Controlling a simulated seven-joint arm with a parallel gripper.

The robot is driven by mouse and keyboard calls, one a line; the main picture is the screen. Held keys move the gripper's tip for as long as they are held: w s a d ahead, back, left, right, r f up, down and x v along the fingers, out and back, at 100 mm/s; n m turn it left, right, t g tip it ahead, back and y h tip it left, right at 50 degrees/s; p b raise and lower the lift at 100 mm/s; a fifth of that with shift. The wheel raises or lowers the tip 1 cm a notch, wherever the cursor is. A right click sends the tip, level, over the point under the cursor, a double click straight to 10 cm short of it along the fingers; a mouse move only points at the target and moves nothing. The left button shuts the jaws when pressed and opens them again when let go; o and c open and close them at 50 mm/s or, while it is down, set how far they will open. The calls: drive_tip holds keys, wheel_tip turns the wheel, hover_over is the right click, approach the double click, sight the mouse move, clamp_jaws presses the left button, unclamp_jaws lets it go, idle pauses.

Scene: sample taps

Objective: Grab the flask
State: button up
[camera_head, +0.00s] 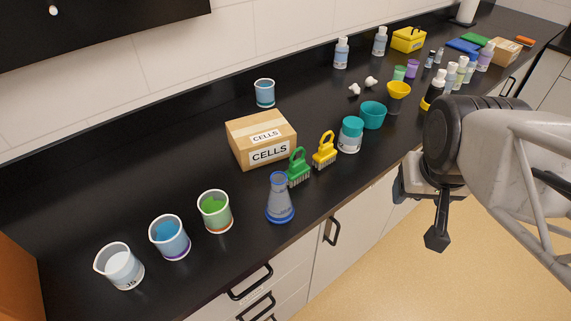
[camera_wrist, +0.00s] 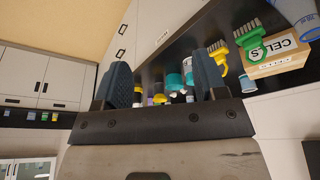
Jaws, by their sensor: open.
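The flask (camera_head: 280,203) is a conical, blue-tinted vessel with a blue rim and blue base. It stands upright near the front edge of the black counter, beside the green brush. In the wrist view part of a blue-tinted vessel (camera_wrist: 304,12) shows at the upper right corner; I cannot tell if it is the flask. My gripper (camera_head: 437,238) is off the counter's front edge, to the right of the flask and well apart from it. In the wrist view its two fingers (camera_wrist: 162,88) stand apart with nothing held between them.
Three beakers (camera_head: 215,211) stand left of the flask. A green brush (camera_head: 298,168), a yellow brush (camera_head: 325,150) and a CELLS box (camera_head: 262,139) are close behind and right. Teal-lidded jar (camera_head: 350,134) and several bottles stand farther right. Drawer handles (camera_head: 250,284) jut below the counter (camera_head: 80,210).

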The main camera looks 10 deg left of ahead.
sight(283, 184)
drive_tip(key=w+a+f+n+t+y, duration=0.2)
drive_tip(key=w+a+f+n+t, duration=0.1)
drive_tip(key=w+a+f+t, duration=0.55)
drive_tip(key=shift+s+a+f+n+t+y, duration=0.1)
drive_tip(key=shift+s+a+f+n+y, duration=0.3)
drive_tip(key=shift+a+n+y, duration=1.15)
drive_tip(key=shift+s+a+f+n+t+y, duration=0.1)
drive_tip(key=shift+s+a+f+n+y, duration=0.35)
drive_tip(key=shift+a+y, duration=2)
drive_tip(key=shift+s+a+f+n+t+y, duration=0.1)
drive_tip(key=shift+s+a+n+y, duration=0.8)
drive_tip(key=shift+a+y, duration=1.1)
drive_tip(key=shift+w+a+h, duration=0.2)
drive_tip(key=shift+a+h, duration=0.05)
drive_tip(key=shift+h, duration=0.05)
drive_tip(key=shift+w+a, duration=0.1)
drive_tip(key=shift+x, duration=1.15)
drive_tip(key=shift+w+a, duration=0.1)
drive_tip(key=shift+a, duration=0.05)
